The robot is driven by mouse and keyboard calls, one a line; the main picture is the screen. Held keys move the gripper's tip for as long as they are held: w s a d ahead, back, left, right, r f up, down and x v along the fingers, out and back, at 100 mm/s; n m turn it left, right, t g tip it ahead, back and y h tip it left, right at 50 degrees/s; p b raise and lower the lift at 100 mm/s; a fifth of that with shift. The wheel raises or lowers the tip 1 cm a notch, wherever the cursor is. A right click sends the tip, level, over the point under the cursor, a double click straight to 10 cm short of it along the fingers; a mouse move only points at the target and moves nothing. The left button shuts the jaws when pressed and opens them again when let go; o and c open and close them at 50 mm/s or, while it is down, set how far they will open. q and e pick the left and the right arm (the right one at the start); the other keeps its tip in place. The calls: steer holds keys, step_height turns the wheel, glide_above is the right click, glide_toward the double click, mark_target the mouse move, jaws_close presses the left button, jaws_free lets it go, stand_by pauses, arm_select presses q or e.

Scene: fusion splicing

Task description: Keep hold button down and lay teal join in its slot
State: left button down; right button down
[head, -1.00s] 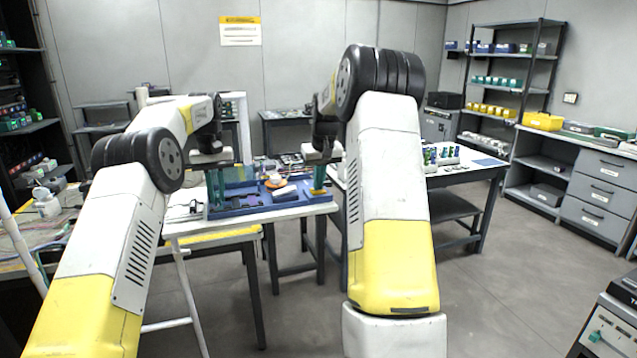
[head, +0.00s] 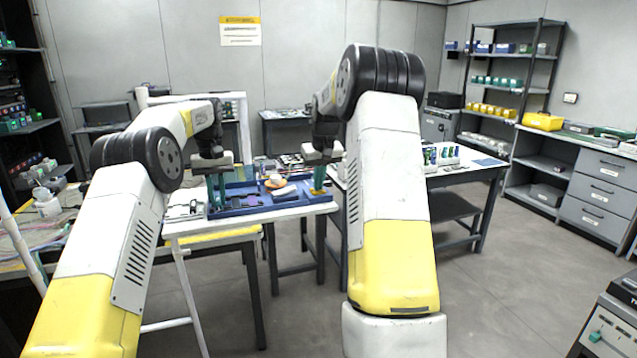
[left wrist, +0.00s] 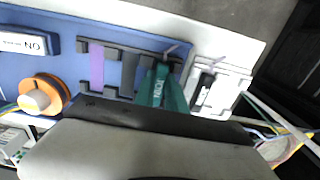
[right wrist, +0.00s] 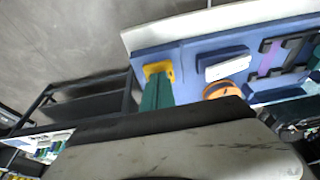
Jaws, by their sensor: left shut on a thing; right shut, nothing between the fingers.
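The teal join (left wrist: 158,90), with printed lettering, is between the teal fingers of my left gripper (left wrist: 166,72). That gripper is shut on it, over the right end of a dark slotted holder (left wrist: 128,52) in the left wrist view. Whether the join touches the slot I cannot tell. A purple piece (left wrist: 97,66) sits in the holder's left part. My right gripper (right wrist: 157,78) is shut and empty, its tips down at the yellow hold button (right wrist: 158,68) at the blue tray's end. The fingers hide part of the button. In the head view, the left gripper (head: 217,204) is low over the tray.
The blue tray (right wrist: 188,53) lies on a white table (head: 250,224). It carries a white-labelled block (right wrist: 228,68) and an orange spool (right wrist: 222,90) between my grippers. A white fixture (left wrist: 218,86) stands right of the slotted holder in the left wrist view.

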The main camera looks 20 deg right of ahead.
arm_select(q)
steer(key=c, duration=1.3)
jaws_free()
steer(key=shift+r, duration=0.35)
steer(key=shift+c, duration=0.3)
steer(key=shift+r, duration=0.45)
arm_select(e)
step_height(320, 180, up, 7)
stand_by(0.5)
